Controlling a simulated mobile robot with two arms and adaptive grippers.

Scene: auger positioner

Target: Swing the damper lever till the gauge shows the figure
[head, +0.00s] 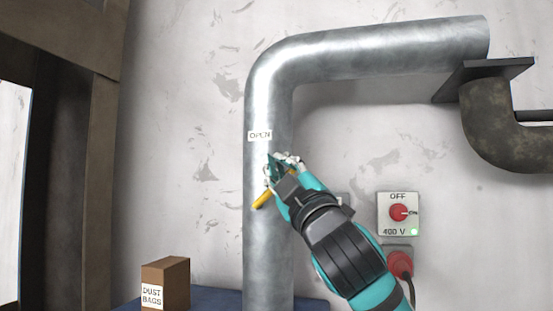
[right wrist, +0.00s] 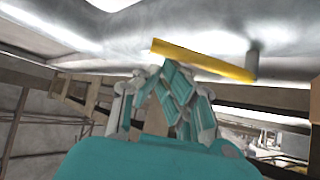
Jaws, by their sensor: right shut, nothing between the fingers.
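The yellow damper lever (head: 262,200) is on the upright part of the metal duct (head: 268,250), below a label reading OPEN (head: 259,135). In the head view its visible end points down and to the left; the rest is behind my gripper. My right gripper (head: 279,166) is shut and empty in front of the duct at the lever. In the right wrist view the lever (right wrist: 205,60) crosses just beyond the shut fingers (right wrist: 168,90). I cannot tell whether they touch it. No gauge shows in either view. My left gripper is not in view.
A switch box (head: 398,213) marked OFF, ON and 400 V, with a red knob, is on the wall right of my forearm. A red plug (head: 400,263) is below it. A DUST BAGS box (head: 167,284) stands at lower left. Wall left of the duct is clear.

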